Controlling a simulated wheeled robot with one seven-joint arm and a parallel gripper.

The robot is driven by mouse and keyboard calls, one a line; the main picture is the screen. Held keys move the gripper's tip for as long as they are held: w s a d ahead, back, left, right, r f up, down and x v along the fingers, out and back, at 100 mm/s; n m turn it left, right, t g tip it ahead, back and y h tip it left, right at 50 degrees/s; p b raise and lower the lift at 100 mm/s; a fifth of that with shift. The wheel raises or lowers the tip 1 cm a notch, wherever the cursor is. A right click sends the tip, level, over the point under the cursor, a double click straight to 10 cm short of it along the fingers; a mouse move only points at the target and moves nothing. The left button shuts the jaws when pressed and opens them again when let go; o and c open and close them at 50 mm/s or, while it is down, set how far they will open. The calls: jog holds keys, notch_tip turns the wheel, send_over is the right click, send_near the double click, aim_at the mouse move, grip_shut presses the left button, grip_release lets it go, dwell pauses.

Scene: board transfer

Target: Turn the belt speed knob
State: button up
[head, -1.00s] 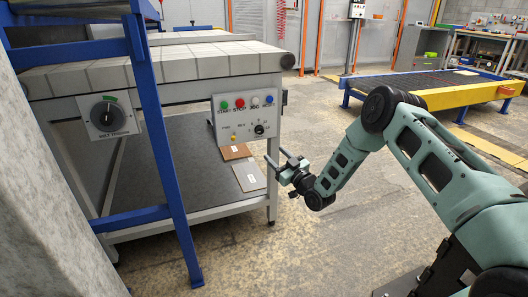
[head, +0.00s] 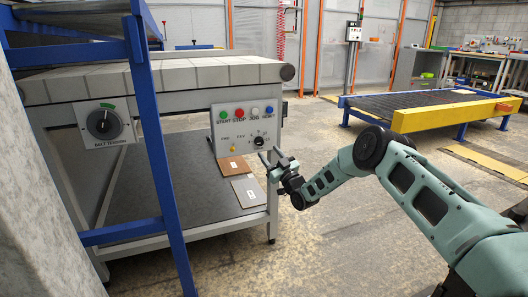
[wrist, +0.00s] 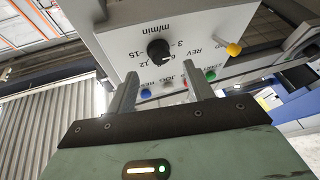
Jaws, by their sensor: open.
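The belt speed knob is a small black dial (head: 258,141) at the lower right of the white control panel (head: 225,137). In the wrist view the knob (wrist: 158,49) has the text m/min and a ring of numbers beside it. It lies beyond my fingertips, near the middle between them in the picture. My gripper (head: 271,154) is in front of the panel, just below and right of the knob in the head view. In the wrist view my gripper (wrist: 163,88) has its two fingers apart with nothing between them. No contact with the knob shows.
A yellow knob (wrist: 234,49) sticks out of the panel; coloured buttons also sit on it. A larger belt tension dial (head: 104,123) is at the left, near a blue frame post (head: 158,150). Boards (head: 233,168) lie on the shelf below. Open floor lies to the right.

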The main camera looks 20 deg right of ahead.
aim_at(261, 143)
jog(key=shift+b+x, duration=0.55)
jog(key=shift+x, duration=1.8)
jog(key=c, duration=1)
